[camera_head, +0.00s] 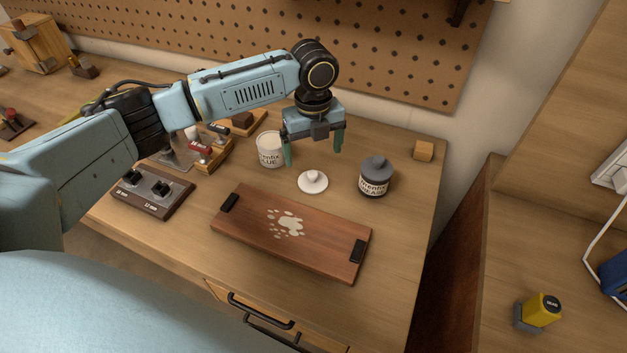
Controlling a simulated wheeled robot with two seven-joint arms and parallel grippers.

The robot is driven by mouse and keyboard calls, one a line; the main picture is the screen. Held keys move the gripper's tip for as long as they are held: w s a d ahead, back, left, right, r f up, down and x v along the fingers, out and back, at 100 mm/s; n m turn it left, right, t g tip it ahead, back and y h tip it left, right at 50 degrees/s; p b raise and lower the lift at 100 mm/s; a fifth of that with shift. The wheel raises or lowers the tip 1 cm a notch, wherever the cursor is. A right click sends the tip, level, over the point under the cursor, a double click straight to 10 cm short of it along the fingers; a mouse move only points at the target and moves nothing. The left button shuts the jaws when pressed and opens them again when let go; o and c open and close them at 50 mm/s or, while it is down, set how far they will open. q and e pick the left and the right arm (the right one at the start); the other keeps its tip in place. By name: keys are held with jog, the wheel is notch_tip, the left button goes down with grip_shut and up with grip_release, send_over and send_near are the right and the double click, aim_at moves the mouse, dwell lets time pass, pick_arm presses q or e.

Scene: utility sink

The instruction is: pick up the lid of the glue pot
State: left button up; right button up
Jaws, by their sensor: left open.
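The glue pot (268,157) is a white pot with a "GLUE" label, standing open on the bench. A round white lid (313,184) with a small knob on top lies on the bench to the right of the pot and nearer to me. My left gripper (313,157) is open, pointing down, with nothing between its fingers. Its fingertips show just above the lid in the picture, apart from it. Its left finger is close to the right side of the glue pot; I cannot tell whether they touch. My right gripper is not in view.
A dark grey pot with a grey lid (376,177) stands right of the white lid. A wooden board (303,250) with pale splotches lies in front. A tool rack (211,155) and a dark switch box (152,193) are at left.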

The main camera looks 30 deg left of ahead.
aim_at(313, 173)
pick_arm(q)
jog(key=f, duration=0.8)
jog(key=shift+w+a+f+b, duration=0.15)
jog(key=shift+w+f+b, duration=0.1)
jog(key=shift+b, duration=0.15)
jog(key=c, duration=1.1)
